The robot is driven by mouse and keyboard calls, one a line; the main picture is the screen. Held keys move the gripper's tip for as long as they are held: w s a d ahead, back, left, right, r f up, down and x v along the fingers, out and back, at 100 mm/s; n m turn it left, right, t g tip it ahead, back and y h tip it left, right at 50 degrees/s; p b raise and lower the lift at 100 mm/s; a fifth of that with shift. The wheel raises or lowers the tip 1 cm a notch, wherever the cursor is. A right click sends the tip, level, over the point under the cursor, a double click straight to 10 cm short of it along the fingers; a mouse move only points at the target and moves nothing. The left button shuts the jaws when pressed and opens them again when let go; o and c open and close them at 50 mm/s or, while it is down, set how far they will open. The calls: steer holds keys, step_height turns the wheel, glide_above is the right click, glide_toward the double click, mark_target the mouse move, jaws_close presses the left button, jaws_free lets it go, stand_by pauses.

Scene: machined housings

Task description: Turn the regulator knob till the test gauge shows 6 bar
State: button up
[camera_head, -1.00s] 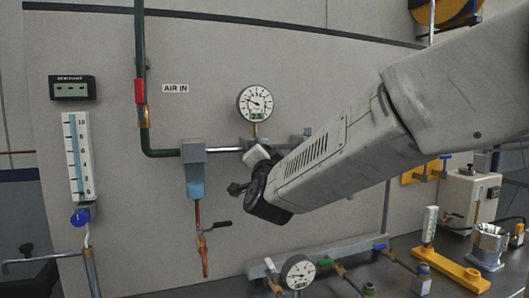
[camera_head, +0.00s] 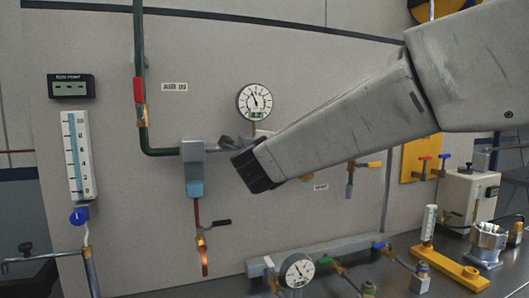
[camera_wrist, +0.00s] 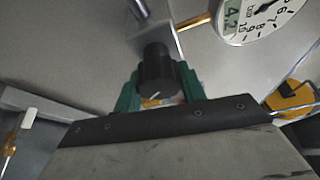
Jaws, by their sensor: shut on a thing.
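The regulator knob (camera_wrist: 156,68) is black and ribbed. In the wrist view it sits between the two green fingers of my gripper (camera_wrist: 158,82), which is shut on it. In the head view my arm and wrist hide the knob. The round white wall gauge (camera_head: 255,102) has its needle pointing up and slightly left. Part of this gauge face shows in the wrist view (camera_wrist: 262,14), with a digital window that appears to read 4.2. A second round gauge (camera_head: 298,271) low on the bench manifold has its needle at a similar angle.
A blue-scaled flow tube (camera_head: 78,155) and a small display (camera_head: 71,86) are on the left of the panel. A green pipe (camera_head: 140,60) runs down to the grey regulator line. Bench valves, a yellow stand (camera_head: 450,266) and a white box (camera_head: 467,200) stand at right.

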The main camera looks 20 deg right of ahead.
steer(key=m+y, duration=0.1)
steer(key=m, duration=0.1)
steer(key=m+g+y, duration=0.1)
steer(key=m, duration=0.2)
steer(key=shift+f+g, duration=0.15)
steer(key=shift+g, duration=0.15)
stand_by(0.4)
steer(key=o, duration=1)
steer(key=shift+c, duration=0.2)
steer(key=v, duration=0.7)
steer(key=shift+s, duration=0.35)
steer(key=shift+a, duration=0.1)
